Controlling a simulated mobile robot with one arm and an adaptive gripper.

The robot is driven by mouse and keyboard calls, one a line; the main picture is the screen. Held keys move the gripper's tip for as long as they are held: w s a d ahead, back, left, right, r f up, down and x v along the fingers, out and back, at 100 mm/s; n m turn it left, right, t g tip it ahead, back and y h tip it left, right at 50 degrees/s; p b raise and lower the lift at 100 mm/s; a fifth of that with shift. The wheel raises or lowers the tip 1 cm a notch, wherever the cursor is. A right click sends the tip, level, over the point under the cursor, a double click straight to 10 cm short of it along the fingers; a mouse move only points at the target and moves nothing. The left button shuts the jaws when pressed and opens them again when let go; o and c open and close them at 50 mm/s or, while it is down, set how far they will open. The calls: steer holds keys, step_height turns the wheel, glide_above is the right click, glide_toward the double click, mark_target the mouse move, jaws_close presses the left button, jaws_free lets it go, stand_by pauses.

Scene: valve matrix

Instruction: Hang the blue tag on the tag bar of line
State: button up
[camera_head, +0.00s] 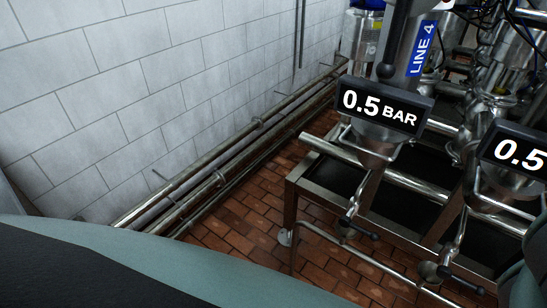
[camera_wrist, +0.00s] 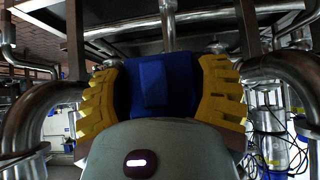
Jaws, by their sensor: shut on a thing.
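My gripper (camera_wrist: 157,95) shows in the wrist view with its two yellow finger pads shut on a blue block-like thing, which I take for the blue tag (camera_wrist: 153,82). The blue tag sits between the pads, with its lower part hidden behind the gripper's grey body. The gripper and tag do not show in the head view. There, a blue "LINE 4" label (camera_head: 422,48) is on a steel column at the upper right. I cannot make out for certain which part is a tag bar.
A "0.5 BAR" display (camera_head: 381,105) and another display (camera_head: 520,152) stand on the valve frame at the right. Steel pipes (camera_head: 225,165) run along the white tiled wall. In the wrist view, curved pipes (camera_wrist: 30,115) flank the gripper, and a frame lies beyond it.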

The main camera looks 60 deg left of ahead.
steer(key=shift+f, duration=0.1)
steer(key=o, duration=1.3)
steer(key=shift+d, duration=0.1)
steer(key=shift+o, duration=0.2)
steer(key=shift+s, duration=0.1)
steer(key=v, duration=1.2)
